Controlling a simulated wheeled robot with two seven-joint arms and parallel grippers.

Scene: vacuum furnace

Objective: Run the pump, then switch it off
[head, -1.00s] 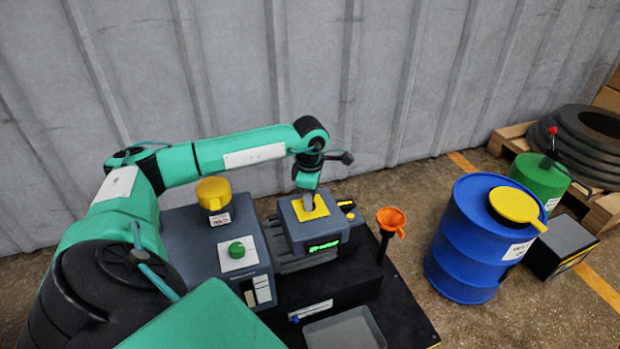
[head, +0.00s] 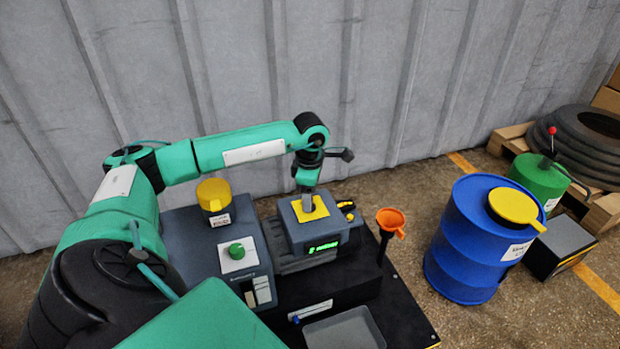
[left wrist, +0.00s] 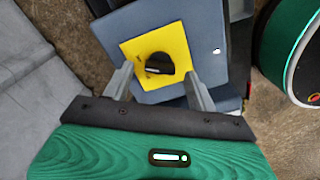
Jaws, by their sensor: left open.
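The pump (head: 288,232) is a grey-blue box with a yellow square plate (head: 322,211) on top and a lit green display (head: 323,247) on its front. In the left wrist view the yellow plate (left wrist: 181,38) carries a black round knob or switch (left wrist: 158,66). My left gripper (head: 308,208) points down over the plate. Its fingers are open, one on each side of the black part, and I cannot tell whether they touch it. My right gripper is in neither view.
A grey unit with a green knob (head: 237,250) and a yellow-capped container (head: 213,195) stands left of the pump. An orange funnel (head: 391,220) stands at right, with a grey tray (head: 345,331) in front. A blue drum (head: 470,245) and green can (head: 538,178) stand farther right.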

